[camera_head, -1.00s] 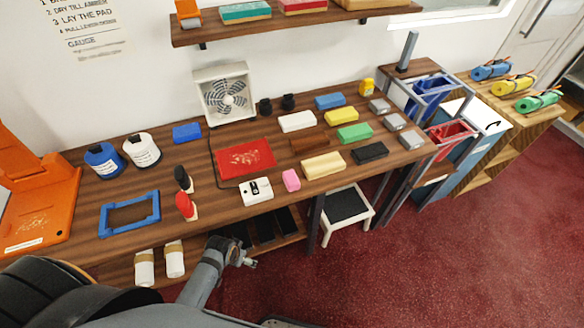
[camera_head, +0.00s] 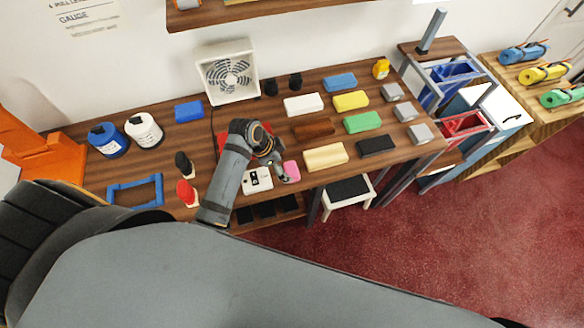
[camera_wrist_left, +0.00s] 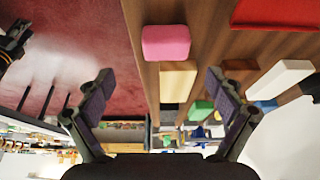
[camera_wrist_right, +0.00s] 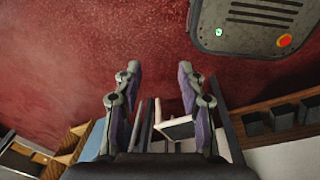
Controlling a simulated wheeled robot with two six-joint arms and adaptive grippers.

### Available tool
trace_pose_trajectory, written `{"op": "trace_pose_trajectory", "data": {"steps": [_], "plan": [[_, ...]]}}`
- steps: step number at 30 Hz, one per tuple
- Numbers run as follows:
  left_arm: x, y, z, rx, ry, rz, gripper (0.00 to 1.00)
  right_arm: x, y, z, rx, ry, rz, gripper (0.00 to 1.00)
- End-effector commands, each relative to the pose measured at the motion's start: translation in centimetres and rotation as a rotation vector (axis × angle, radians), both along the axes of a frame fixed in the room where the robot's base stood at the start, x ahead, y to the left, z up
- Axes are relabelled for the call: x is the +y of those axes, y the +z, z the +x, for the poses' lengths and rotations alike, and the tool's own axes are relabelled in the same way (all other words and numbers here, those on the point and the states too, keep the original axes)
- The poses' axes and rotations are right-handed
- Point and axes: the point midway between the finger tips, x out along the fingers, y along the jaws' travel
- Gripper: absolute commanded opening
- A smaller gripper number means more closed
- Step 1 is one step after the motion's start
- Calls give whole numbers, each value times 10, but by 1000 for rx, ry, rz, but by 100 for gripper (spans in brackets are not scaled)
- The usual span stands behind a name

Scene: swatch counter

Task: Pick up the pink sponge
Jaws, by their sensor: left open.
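The pink sponge (camera_head: 292,171) lies near the front edge of the wooden counter, just right of the white device with a dark dial (camera_head: 257,180). My left gripper (camera_head: 281,174) is at the sponge's left side in the head view. In the left wrist view the pink sponge (camera_wrist_left: 166,42) shows beyond the spread fingertips (camera_wrist_left: 159,77), and nothing is held. Contact cannot be told. My right gripper (camera_wrist_right: 159,70) shows only in its own wrist view, its fingers apart and empty above the red floor, away from the counter.
A cream block (camera_head: 325,157) lies close right of the sponge, with a black block (camera_head: 376,146) beyond. A red pad (camera_head: 228,139) is partly hidden behind my left arm. Red and black-handled tools (camera_head: 187,193) stand to the left. A white stool (camera_head: 348,192) is below the front edge.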

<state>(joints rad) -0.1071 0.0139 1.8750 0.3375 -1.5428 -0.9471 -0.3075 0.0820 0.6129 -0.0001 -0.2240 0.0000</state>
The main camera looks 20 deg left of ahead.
Motion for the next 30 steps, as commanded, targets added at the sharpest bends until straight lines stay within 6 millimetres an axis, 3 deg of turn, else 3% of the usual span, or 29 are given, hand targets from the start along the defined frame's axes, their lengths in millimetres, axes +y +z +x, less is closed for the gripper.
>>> {"op": "trace_pose_trajectory", "data": {"steps": [3,5,8,12,15,19,24,28,30], "plan": [[-6,-15,5,0,3,-1,92,0,3,-20,29,-1,0,40],[-8,-21,6,-1,1,-1,92,0,4,-21,29,-1,0,40],[-8,-24,7,-2,2,0,92,0,4,-7,8,-1,1,40],[-10,-31,9,1,3,-1,92,1,14,27,-45,2,1,40],[-12,-45,13,2,3,0,92,2,23,34,-54,1,3,40],[-18,-65,17,1,3,-1,92,3,23,24,-38,0,4,40],[-20,-74,19,-2,2,1,92,3,21,1,-4,-1,4,40],[-20,-74,19,-2,2,1,92,3,21,1,-3,0,4,40],[-20,-74,19,-2,3,1,84,3,21,3,-7,-1,4,40]]}}
